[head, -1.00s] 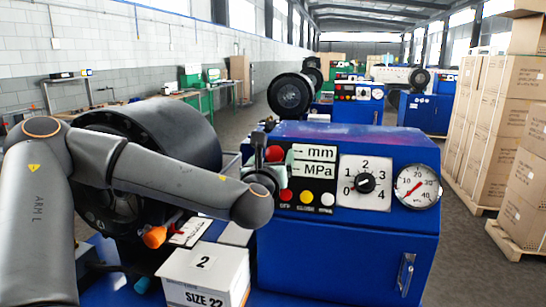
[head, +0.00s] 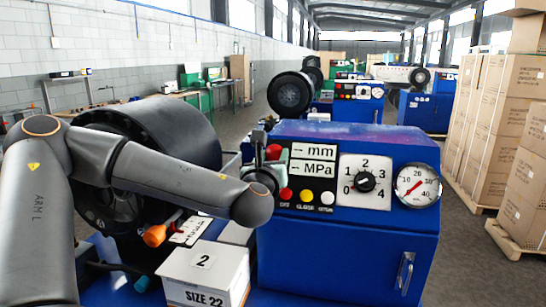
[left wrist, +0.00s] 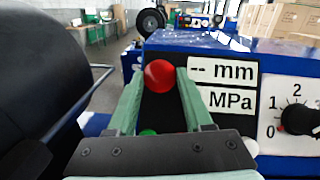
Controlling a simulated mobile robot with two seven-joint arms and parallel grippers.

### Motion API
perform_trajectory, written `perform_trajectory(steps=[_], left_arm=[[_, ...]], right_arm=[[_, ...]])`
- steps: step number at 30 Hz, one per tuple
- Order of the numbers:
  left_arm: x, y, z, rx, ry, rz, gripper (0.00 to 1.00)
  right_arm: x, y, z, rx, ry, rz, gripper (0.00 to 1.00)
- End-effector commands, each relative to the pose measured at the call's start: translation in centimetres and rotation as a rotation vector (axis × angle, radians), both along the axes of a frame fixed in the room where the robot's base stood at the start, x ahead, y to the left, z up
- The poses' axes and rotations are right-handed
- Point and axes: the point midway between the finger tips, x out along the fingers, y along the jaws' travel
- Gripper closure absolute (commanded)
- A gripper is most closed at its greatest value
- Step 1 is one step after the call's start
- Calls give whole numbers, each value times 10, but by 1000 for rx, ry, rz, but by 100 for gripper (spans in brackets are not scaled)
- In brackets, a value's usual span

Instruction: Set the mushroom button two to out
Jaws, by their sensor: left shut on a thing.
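The red mushroom button (head: 274,152) sits on the upper left of the blue machine's front panel. It also shows in the left wrist view (left wrist: 159,75), a round red head between the green fingers. My left gripper (head: 277,164) reaches it from the left, and its fingers (left wrist: 160,84) are shut on the button's sides. The button's stem and base are hidden, so I cannot tell its in or out position. A box labelled 2 (head: 196,287) stands in front of this machine. My right gripper is not in view.
The panel holds mm and MPa displays (head: 314,152), small red, yellow and white buttons (head: 306,196), a dial (head: 365,181) and a gauge (head: 418,186). A large black roll (left wrist: 45,65) is close on the left. Cartons (head: 490,120) stand at right.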

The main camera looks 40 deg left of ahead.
Motion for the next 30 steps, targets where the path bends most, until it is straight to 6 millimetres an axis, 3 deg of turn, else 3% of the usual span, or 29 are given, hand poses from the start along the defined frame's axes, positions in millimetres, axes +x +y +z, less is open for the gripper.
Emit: perform_trajectory(steps=[25,26,30], left_arm=[[-9,-5,7,-1,1,0,100],[-9,-5,7,-1,1,0,47],[-9,-5,7,0,0,0,31]], right_arm=[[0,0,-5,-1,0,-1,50],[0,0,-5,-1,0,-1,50],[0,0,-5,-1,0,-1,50]])
